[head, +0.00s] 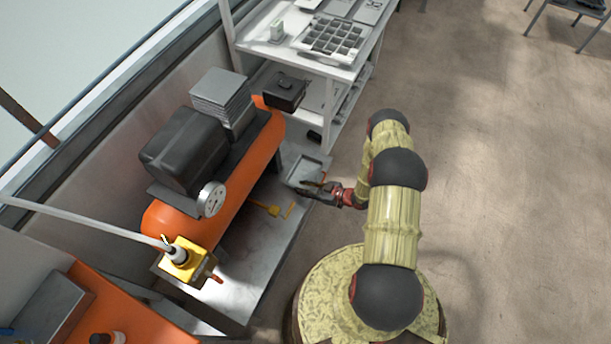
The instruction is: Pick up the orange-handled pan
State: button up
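A grey, shallow, square-rimmed pan (306,167) lies on the low grey surface beside the orange tank, near the leg of the white table. A small brownish-orange piece at its near edge may be its handle, but it is too small to be sure. My gripper (312,189) reaches in from the right, with its fingers at the pan's near edge. The fingers partly cover that edge. I cannot tell whether they are apart or closed on the handle.
An orange tank (262,150) with a black motor (184,150) and finned block (221,98) stands left of the gripper. A white table (285,48) with a cell tray (333,38) stands behind. A yellow-orange bracket (266,208) lies nearby. Open floor is at right.

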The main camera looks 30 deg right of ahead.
jog(key=b+x, duration=0.1)
jog(key=x, duration=0.4)
jog(key=shift+f+b, duration=0.1)
jog(key=shift+b, duration=0.25)
jog(key=c, duration=0.3)
grip_shut()
